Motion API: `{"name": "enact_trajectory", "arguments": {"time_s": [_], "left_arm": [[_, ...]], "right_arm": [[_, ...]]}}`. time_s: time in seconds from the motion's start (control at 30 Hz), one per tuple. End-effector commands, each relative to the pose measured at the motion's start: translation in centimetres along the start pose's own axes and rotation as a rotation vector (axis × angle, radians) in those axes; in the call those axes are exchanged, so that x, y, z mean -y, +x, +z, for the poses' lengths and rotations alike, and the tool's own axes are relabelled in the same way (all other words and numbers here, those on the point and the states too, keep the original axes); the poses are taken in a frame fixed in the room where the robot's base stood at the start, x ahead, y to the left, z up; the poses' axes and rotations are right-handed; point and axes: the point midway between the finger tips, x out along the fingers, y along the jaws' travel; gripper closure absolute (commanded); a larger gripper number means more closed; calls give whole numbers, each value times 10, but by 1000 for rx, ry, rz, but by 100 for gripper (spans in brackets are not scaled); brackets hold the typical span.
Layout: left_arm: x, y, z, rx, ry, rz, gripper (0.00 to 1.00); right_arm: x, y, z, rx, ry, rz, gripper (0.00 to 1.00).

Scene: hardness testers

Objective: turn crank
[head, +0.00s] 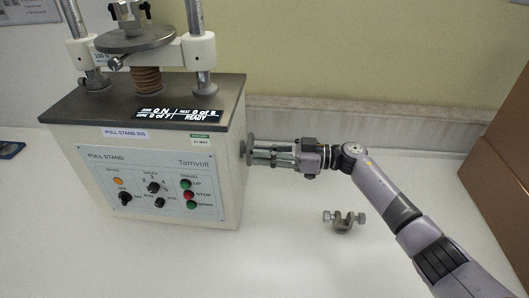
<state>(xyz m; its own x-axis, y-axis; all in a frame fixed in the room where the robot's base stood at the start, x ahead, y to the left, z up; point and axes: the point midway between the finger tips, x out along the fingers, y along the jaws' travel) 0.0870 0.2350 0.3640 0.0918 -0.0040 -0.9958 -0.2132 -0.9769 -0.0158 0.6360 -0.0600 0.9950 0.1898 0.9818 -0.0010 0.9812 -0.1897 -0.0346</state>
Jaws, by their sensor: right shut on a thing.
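The pull stand (150,150) is a cream box with a dark top on the left of the head view. Its display (165,114) reads "READY". A round crank hub (247,150) sticks out of its right side. My right gripper (262,156) reaches in from the right and is shut at the crank, its fingers just beside the hub. The crank's grip is mostly hidden by the fingers. My left gripper is not in view.
A small metal clamp (344,220) lies on the white table right of the stand, below my right arm. A brown box (500,165) stands at the right edge. The table front is clear. Two posts and a round plate (135,38) rise above the stand.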

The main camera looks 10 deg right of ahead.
Motion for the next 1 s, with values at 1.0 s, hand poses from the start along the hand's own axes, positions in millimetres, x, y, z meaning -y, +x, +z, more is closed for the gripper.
{"name": "enact_trajectory", "arguments": {"time_s": [1.0], "left_arm": [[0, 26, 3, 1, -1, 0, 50]], "right_arm": [[3, 0, 16, 4, -471, 0, 100]]}}
